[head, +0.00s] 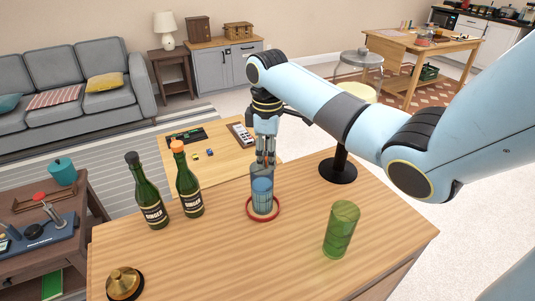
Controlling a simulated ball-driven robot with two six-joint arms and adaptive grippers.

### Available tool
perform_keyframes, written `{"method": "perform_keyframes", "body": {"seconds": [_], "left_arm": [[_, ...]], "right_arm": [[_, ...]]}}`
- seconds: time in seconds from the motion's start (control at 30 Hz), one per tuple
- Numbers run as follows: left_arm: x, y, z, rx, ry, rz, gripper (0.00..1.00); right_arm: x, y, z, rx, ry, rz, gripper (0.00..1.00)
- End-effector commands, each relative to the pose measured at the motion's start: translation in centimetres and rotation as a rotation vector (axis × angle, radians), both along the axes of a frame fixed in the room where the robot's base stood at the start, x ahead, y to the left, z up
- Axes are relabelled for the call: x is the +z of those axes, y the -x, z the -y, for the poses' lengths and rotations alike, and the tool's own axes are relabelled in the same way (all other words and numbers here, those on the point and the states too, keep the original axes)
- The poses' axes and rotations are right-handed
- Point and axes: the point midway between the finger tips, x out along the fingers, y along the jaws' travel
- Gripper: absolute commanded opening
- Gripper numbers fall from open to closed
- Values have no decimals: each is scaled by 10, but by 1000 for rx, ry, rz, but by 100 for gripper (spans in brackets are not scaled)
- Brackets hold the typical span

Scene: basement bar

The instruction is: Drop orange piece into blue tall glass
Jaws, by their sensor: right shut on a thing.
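The blue tall glass (262,196) stands upright on the wooden bar top, inside a red ring (249,216). My right gripper (266,160) points down directly over the mouth of the glass, its fingertips at about rim height. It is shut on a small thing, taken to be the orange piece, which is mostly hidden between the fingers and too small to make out. I cannot tell whether the fingertips are inside the rim. My left gripper is not in view.
Two dark green bottles (148,193) (188,182) stand left of the glass. A green glass (341,229) stands to its right. A brass bell (124,283) is at the front left. A black round base (338,171) stands at the back edge. The front middle of the bar top (230,260) is clear.

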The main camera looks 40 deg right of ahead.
Motion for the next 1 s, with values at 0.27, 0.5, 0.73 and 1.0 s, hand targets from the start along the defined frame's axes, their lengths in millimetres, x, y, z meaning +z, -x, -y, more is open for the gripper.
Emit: {"method": "perform_keyframes", "body": {"seconds": [0.27,0.5,0.73,1.0], "left_arm": [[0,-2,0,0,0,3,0],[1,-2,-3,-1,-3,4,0],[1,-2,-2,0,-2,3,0],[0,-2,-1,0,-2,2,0]], "right_arm": [[0,0,0,0,0,0,45],[1,0,0,0,0,0,45],[33,-1,1,0,2,5,45],[92,-1,0,1,2,4,45]]}}
